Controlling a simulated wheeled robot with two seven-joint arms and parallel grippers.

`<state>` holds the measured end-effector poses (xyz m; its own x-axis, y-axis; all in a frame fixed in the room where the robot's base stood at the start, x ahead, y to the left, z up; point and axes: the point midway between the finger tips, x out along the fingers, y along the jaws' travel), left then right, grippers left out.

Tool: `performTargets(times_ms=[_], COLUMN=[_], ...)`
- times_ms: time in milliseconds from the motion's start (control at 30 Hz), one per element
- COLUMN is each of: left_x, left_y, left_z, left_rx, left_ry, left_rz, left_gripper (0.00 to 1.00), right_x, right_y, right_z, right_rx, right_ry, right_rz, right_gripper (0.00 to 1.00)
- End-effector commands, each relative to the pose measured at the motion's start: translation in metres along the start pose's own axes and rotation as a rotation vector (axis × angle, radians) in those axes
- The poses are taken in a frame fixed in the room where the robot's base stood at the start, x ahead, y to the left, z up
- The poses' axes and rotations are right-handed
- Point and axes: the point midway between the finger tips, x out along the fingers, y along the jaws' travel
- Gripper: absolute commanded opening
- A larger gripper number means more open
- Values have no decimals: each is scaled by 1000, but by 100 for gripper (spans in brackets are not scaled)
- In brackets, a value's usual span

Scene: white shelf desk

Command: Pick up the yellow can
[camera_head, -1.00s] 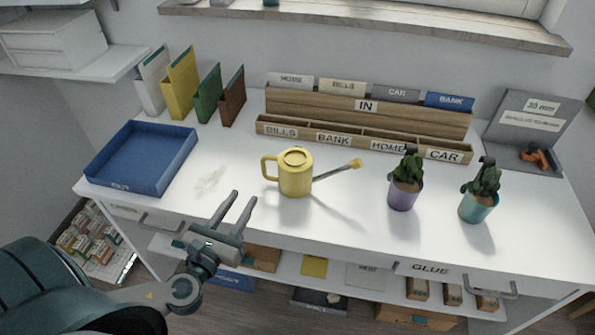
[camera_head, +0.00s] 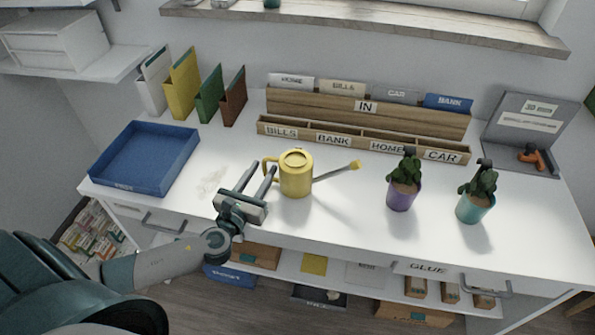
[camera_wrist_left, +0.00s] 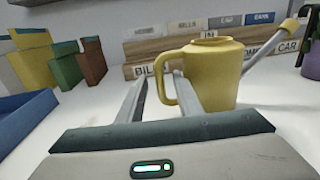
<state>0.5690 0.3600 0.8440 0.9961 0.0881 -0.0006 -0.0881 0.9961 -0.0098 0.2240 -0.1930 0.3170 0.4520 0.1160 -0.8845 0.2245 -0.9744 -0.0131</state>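The yellow can (camera_head: 296,175) is a watering can standing upright on the white desk. Its handle is on the left and its spout points right. It also shows in the left wrist view (camera_wrist_left: 212,72), just ahead and to the right. My left gripper (camera_head: 258,172) is open, with its two fingers pointing at the handle side of the can. In the left wrist view my left gripper (camera_wrist_left: 158,88) has its right finger close to the handle; I cannot tell if they touch. Nothing is held between the fingers. My right gripper is not in view.
A blue tray (camera_head: 112,174) is at the left of the desk. A wooden letter rack (camera_head: 330,108) stands behind the can. A purple plant pot (camera_head: 402,196) and a teal pot (camera_head: 473,208) stand to the right.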

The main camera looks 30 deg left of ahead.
Motion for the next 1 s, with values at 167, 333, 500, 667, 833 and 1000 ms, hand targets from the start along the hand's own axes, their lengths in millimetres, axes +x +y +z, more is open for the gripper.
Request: performTargets(times_ms=[167, 333, 500, 667, 833, 1000], left_x=[3, 2, 7, 23, 45, 59], left_y=[0, 0, 0, 0, 0, 0], left_z=[-1, -1, 0, 1, 1, 0], left_rx=[0, 0, 0, 1, 1, 1], left_ry=[1, 1, 0, -1, -1, 0], left_rz=[0, 0, 0, 0, 0, 0], left_gripper=[33, 33, 33, 33, 33, 33], right_x=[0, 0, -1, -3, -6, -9], right_y=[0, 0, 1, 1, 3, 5], right_z=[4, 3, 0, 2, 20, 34], right_rx=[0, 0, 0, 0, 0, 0], right_ry=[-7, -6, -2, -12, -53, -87], right_rz=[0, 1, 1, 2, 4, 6], right_gripper=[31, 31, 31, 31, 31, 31])
